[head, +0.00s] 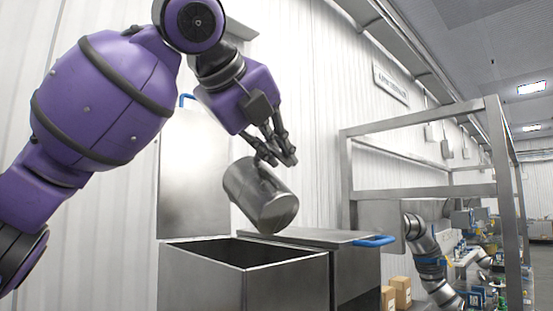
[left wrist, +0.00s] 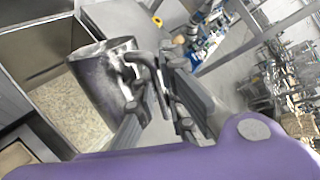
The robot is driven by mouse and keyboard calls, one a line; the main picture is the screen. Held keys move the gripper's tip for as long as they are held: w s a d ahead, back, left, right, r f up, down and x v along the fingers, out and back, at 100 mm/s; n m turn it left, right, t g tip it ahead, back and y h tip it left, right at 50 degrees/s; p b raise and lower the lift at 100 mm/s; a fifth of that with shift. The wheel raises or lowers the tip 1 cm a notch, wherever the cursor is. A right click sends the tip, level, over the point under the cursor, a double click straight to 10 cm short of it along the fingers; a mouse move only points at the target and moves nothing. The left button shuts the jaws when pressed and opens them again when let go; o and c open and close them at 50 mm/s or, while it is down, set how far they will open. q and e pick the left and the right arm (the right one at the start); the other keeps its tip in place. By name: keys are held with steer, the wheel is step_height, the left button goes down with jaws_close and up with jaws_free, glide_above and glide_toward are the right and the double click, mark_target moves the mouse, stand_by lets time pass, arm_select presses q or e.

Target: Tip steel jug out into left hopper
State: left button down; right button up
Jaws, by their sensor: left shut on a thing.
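The steel jug (head: 258,195) is held tilted in the air above the open left hopper (head: 205,278). My left gripper (head: 277,150) is shut on the jug at its upper side. In the left wrist view the jug (left wrist: 98,95) hangs over the hopper, and pale rice (left wrist: 55,105) lies in the hopper below it. I cannot tell whether anything is still inside the jug, and no falling grains show. The left hopper's lid (head: 195,185) stands raised at the back. My right gripper is not in view.
Right beside it is a second hopper with a shut steel lid (head: 318,238) and a blue handle (head: 375,241). A steel frame (head: 420,190) stands to the right. Cardboard boxes (head: 400,290) and another grey robot arm (head: 425,250) are further right.

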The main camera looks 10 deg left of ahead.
arm_select(q)
steer(key=shift+w+a+r+n+g+h, duration=0.3)
steer(key=shift+a+r+n, duration=0.1)
steer(key=shift+r, duration=0.2)
steer(key=shift+w+a+r+n+g+h, duration=0.3)
steer(key=shift+a+r, duration=0.1)
steer(key=shift+r, duration=0.15)
steer(key=shift+w+a+r+n+g+h, duration=0.3)
steer(key=shift+a+r, duration=0.1)
steer(key=shift+r, duration=0.2)
steer(key=shift+w+a+r+n+g+h, duration=0.45)
steer(key=shift+w+a+n, duration=0.1)
steer(key=shift+a, duration=0.15)
steer(key=shift+w+a+r+n+g+h, duration=0.4)
steer(key=shift+w+a+n+h, duration=0.1)
steer(key=shift+a, duration=0.2)
step_height(320, 180, up, 6)
steer(key=m+t+y, duration=0.2)
steer(key=m+t, duration=0.1)
steer(key=m, duration=0.1)
steer(key=m+t+y, duration=0.2)
steer(key=m+t, duration=0.1)
steer(key=m+t+y, duration=0.2)
steer(key=m+t, duration=0.1)
steer(key=m, duration=0.1)
steer(key=shift+m+t, duration=0.25)
steer(key=shift+m, duration=0.1)
steer(key=shift+f, duration=0.1)
